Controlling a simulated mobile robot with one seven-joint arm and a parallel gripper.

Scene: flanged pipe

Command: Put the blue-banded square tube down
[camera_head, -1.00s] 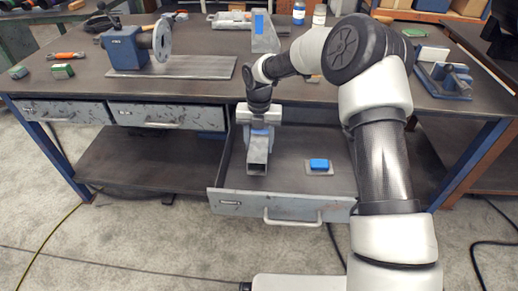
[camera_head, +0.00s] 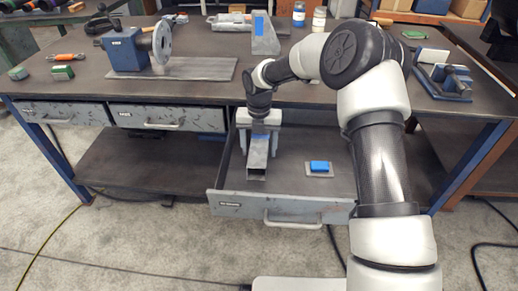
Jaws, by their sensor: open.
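The square tube (camera_head: 257,162) is a grey metal piece lying in the open drawer (camera_head: 231,197), left of the drawer's middle, with its open end toward the drawer front. A blue band shows faintly near its far end, mostly hidden by my gripper. My gripper (camera_head: 260,135) is over the far end of the tube, pointing down, with its jaws open around or just above it. Whether the fingers still touch the tube cannot be told.
A blue block on a small grey plate (camera_head: 319,168) lies in the drawer right of the tube. The workbench (camera_head: 200,88) overhangs the drawer's back. On it are a blue flange stand (camera_head: 127,50), a grey wedge with a blue patch (camera_head: 264,38) and a blue vise (camera_head: 445,80).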

